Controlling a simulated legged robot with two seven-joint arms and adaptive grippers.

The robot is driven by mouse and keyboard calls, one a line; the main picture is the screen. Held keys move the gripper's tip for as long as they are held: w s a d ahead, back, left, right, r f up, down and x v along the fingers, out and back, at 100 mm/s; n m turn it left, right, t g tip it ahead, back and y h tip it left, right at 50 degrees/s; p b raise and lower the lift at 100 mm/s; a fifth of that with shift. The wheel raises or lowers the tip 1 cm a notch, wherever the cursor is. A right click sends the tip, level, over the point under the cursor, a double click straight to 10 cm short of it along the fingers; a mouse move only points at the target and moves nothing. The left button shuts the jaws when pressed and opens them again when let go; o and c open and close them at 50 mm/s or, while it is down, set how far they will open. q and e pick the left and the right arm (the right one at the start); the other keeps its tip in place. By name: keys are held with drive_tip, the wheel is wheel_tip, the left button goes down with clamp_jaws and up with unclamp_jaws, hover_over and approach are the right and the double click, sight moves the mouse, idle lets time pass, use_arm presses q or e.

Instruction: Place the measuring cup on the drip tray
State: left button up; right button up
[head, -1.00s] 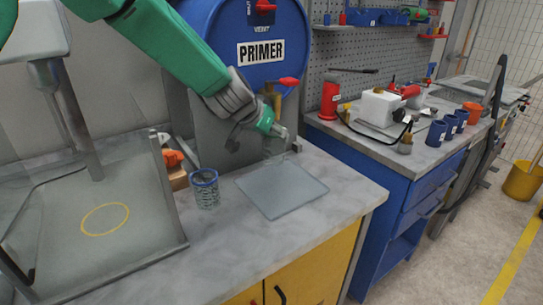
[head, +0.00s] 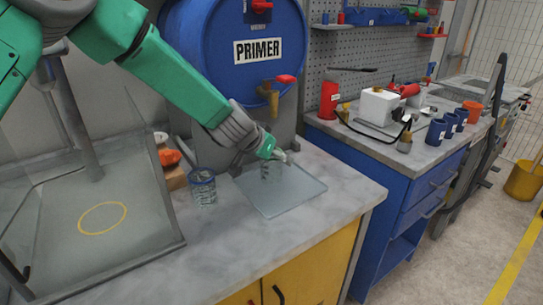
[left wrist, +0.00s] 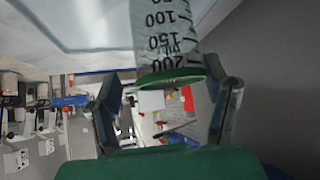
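The clear measuring cup (head: 271,172) with dark graduations stands on the pale drip tray (head: 305,188) in the head view. In the left wrist view the cup (left wrist: 164,40) shows its 100, 150 and 200 marks and a green rim. My left gripper (head: 273,152) is at the top of the cup. In the left wrist view its fingers (left wrist: 167,90) are spread on both sides of the rim, with gaps to the cup, so it looks open. My right gripper is out of view.
A blue-rimmed container (head: 203,187) stands left of the tray. The blue PRIMER drum (head: 225,75) with a red-handled tap (head: 273,90) is behind it. A glass-sided enclosure (head: 100,215) is at left. The counter (head: 240,235) in front is clear.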

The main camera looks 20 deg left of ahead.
use_arm(q)
drive_tip(key=shift+d, duration=0.2)
drive_tip(key=v, duration=1.2)
drive_tip(key=shift+a+p, duration=0.2)
drive_tip(key=shift+p, duration=0.1)
drive_tip(key=shift+a, duration=0.3)
drive_tip(key=shift+s+f, duration=0.15)
